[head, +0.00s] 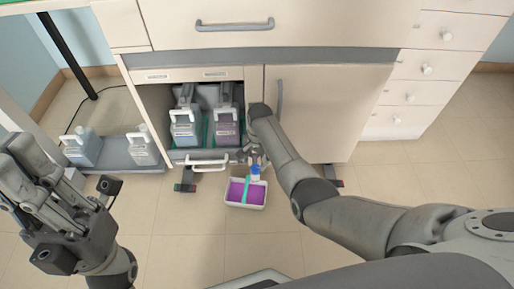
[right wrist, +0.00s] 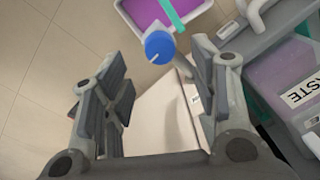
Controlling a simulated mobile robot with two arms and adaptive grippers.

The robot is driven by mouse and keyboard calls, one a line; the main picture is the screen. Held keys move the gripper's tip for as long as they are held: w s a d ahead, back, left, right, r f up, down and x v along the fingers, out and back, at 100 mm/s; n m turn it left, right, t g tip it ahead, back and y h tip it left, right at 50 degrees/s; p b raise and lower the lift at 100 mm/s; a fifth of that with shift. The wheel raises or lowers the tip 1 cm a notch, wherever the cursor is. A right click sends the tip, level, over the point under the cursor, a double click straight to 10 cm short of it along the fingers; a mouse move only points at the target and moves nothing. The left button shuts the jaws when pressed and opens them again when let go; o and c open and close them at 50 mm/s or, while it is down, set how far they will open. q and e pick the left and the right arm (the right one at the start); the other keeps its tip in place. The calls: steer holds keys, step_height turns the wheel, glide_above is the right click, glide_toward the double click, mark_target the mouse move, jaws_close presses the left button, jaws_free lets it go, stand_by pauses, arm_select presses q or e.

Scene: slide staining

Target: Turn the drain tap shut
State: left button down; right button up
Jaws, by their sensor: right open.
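The drain tap shows as a round blue knob (right wrist: 159,45) on a white body in the right wrist view, just beyond my fingers and between them. In the head view the blue knob (head: 255,170) sits at the back edge of a white tray (head: 262,207) of purple liquid. My right gripper (right wrist: 157,82) is open and empty, with its fingers apart; in the head view my right gripper (head: 252,155) is small and partly hidden by its arm. My left gripper (head: 22,165) is raised at the left, away from the tap, its opening unclear.
A purple container (head: 227,130) and a blue one (head: 186,132) stand in the open cabinet. The wrist view shows a WASTE label (right wrist: 302,92). A pull-out shelf with a white handle (head: 207,163) is beside the tap. More bottles (head: 83,148) stand at left. The front floor is clear.

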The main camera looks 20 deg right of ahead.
mark_target(257, 169)
step_height(257, 169, up, 7)
steer(key=shift+s+f, duration=0.2)
steer(key=shift+s, duration=0.05)
steer(key=shift+d, duration=0.1)
stand_by(0.4)
